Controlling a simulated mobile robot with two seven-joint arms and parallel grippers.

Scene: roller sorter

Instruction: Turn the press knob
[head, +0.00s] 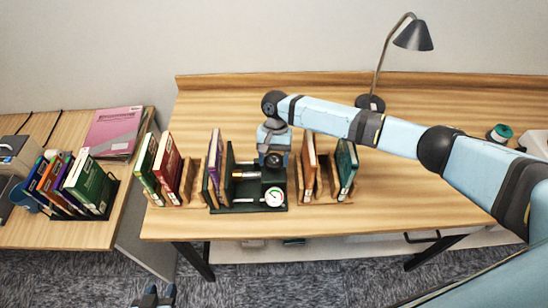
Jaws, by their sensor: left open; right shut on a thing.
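The press is a dark green frame (230,208) standing on the wooden table, with a copper-coloured cylinder (245,173) and a round white dial (274,196) on it. Books stand at its left side. My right gripper (273,160) is over the right part of the press, above the dial, and is shut on what appears to be the press knob. The knob itself is largely hidden by the gripper and wrist. My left gripper (153,297) is open and empty at the bottom edge, in front of the table and apart from the press.
Upright books (345,168) flank the press on both sides. A desk lamp (413,36) stands at the back. A green spool (500,133) is at the far right. A lower side table (90,236) holds more books and a pink folder (111,130). The table's right half is mostly clear.

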